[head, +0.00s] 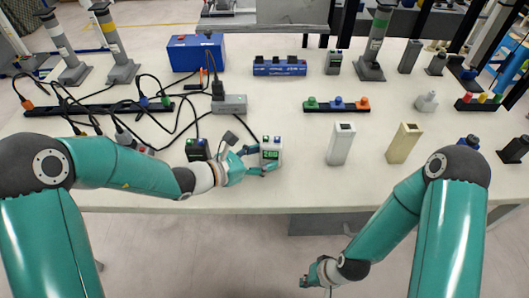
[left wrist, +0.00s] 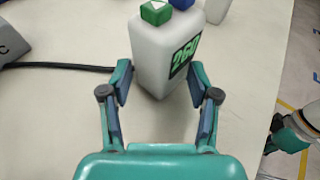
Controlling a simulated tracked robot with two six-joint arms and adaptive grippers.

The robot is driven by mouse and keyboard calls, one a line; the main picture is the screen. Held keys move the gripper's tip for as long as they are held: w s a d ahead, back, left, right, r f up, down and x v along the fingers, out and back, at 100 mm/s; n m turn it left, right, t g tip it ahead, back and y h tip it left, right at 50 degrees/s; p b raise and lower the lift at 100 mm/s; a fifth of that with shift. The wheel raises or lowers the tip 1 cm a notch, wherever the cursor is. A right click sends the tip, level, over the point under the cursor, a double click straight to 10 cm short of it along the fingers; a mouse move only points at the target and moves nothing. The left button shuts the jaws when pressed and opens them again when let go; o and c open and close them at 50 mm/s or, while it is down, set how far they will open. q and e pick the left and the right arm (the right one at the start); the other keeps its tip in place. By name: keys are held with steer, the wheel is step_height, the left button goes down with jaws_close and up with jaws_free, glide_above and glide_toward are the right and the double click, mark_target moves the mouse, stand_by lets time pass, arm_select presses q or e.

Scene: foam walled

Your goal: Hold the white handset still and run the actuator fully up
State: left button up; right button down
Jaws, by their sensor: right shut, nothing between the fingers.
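The white handset (head: 270,152) stands upright near the table's front edge, with a green and a blue button on top and a green display that seems to read 260. In the left wrist view the handset (left wrist: 165,55) is just ahead of my left gripper (left wrist: 160,82), whose fingers are apart at either side of its lower part. I cannot tell whether they touch it. In the head view my left gripper (head: 260,160) reaches it from the left. My right gripper (head: 312,278) is shut and empty, low in front of the table. Which banded grey column (head: 377,45) is the actuator is unclear.
A dark handset (head: 197,149) stands left of my left gripper, among black cables. A white block (head: 341,143) and a cream block (head: 403,143) stand to the right. A grey box (head: 229,104) and a button strip (head: 337,105) lie behind. Front-right table surface is mostly clear.

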arm_select(q)
steer(key=c, duration=0.6)
stand_by(1.1)
